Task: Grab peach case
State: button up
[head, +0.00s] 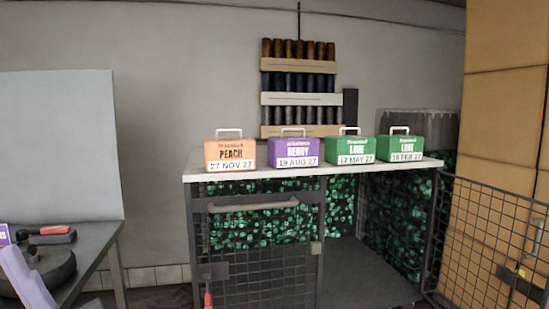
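The peach case (230,154) is a small orange box with a white top handle, marked PEACH and 27 NOV 27. It stands upright at the left end of a row of cases on the white top (345,168) of a wire-mesh cabinet. A purple BERRY case (293,153) is just to its right, with a narrow gap between them. Two green LIME cases, one dated 17 MAY 27 (351,150) and one 18 FEB 27 (402,148), stand further right.
The mesh cabinet has a closed left door (265,265) and an open right door (495,240) swung outward. Tall cardboard boxes (507,100) stand at the right. A table (100,250) with a dark round object (40,272) and a red-handled item (53,230) is at the left.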

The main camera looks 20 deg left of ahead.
aim_at(222, 154)
jog(key=i+z, duration=0.25)
jog(key=i, duration=1)
jog(key=i+u, duration=0.45)
jog(key=i+l+u, duration=0.4)
jog(key=i+u, duration=0.35)
jog(key=i+l+u, duration=0.1)
jog(key=u, duration=0.25)
jog(key=i+l+u, duration=0.25)
jog(key=u, duration=0.15)
